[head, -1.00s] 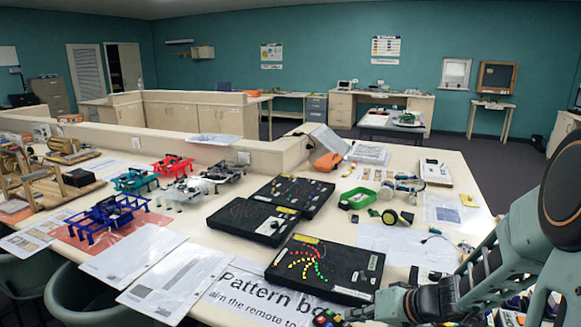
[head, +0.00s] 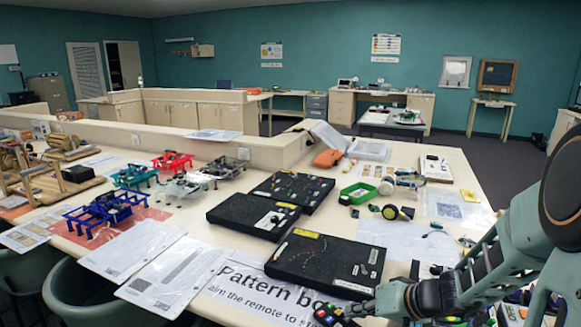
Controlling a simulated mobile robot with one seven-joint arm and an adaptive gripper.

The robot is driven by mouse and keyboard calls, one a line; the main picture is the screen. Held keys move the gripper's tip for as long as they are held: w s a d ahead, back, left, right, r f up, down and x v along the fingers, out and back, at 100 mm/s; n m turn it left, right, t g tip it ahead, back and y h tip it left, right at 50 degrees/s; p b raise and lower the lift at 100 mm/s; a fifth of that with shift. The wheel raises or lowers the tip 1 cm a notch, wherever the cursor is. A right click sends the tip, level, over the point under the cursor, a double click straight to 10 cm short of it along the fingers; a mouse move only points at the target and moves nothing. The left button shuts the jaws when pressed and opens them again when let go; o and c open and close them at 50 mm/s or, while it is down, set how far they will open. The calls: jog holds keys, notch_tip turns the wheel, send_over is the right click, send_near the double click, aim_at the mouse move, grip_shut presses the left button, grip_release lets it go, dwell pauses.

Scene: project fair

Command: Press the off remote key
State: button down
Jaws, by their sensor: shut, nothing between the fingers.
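A small dark remote with coloured keys (head: 334,316) lies at the bottom edge of the head view, on the printed sheet. My gripper (head: 354,309) is shut and empty, with its fingertips at the right side of the remote. I cannot tell whether they touch a key, and the off key cannot be made out.
Two more black boards (head: 253,216) (head: 292,189) lie behind it. A sheet reading "Pattern bo…" (head: 235,287) is on the table front. Coloured frame models (head: 105,210) stand at left. A green tray (head: 358,193) and small parts lie at right.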

jog(key=shift+r, duration=0.4)
jog(key=shift+r, duration=0.1)
jog(key=shift+r+p, duration=1.6)
jog(key=shift+r, duration=1.35)
jog(key=shift+s+a, duration=0.1)
